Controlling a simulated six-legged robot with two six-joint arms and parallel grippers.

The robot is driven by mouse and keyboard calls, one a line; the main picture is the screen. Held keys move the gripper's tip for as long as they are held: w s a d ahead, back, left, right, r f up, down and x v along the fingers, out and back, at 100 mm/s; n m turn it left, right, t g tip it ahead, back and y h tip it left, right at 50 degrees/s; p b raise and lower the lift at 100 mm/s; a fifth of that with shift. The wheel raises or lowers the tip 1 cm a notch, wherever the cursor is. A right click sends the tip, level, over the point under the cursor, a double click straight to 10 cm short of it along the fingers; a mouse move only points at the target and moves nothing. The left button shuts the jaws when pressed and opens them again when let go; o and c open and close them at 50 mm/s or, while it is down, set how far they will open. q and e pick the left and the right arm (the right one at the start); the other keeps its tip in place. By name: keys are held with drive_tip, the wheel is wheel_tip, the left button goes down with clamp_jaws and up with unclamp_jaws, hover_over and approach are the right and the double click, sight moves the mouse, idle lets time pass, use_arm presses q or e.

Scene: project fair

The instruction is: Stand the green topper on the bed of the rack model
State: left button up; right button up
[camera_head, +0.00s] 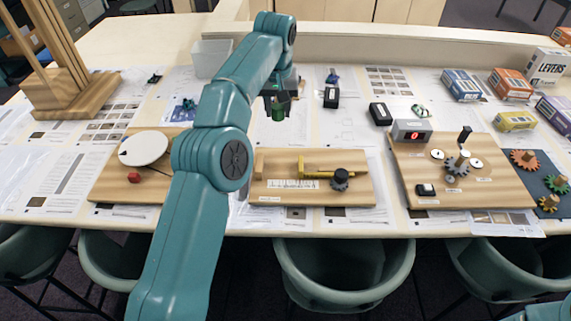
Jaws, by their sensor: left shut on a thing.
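The green topper (278,114) is a small dark green piece held upright between the fingers of my left gripper (277,102). That gripper is shut on it, above the table and behind the rack model. The rack model (310,192) is a wooden board at the middle front of the table. It carries a yellow bar (318,174), a wooden block (259,163) at its left and a dark gear with a black knob (340,180). My left arm covers the board's left edge. My right gripper is out of view.
Left is a board with a white disc (144,148) and red piece (134,178). Right is a gear board (490,190) with a counter box (411,132). Black boxes (331,97) and a clear bin (211,58) stand behind. Paper sheets lie between the boards.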

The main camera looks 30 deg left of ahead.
use_arm(q)
wheel_tip(320, 180, down, 6)
drive_tip(key=s+f+b, duration=0.1)
drive_tip(key=b, duration=0.2)
hover_over(278, 169)
drive_tip(key=f, duration=0.7)
drive_tip(key=shift+s+f, duration=0.3)
drive_tip(key=shift+f, duration=0.1)
wheel_tip(278, 169, down, 5)
drive_tip(key=shift+r+p, duration=0.15)
drive_tip(key=shift+p, duration=0.25)
drive_tip(key=shift+d+r, duration=0.1)
drive_tip(key=shift+r, duration=0.05)
drive_tip(key=o, duration=0.7)
drive_tip(key=shift+f, duration=0.3)
drive_tip(key=shift+o, duration=0.2)
drive_tip(key=shift+r, duration=0.6)
wheel_tip(278, 169, up, 11)
drive_tip(key=s+b, duration=0.1)
drive_tip(key=shift+s+d+r, duration=0.15)
drive_tip(key=shift+s+d, duration=0.15)
drive_tip(key=shift+d, duration=0.05)
drive_tip(key=shift+w, duration=0.15)
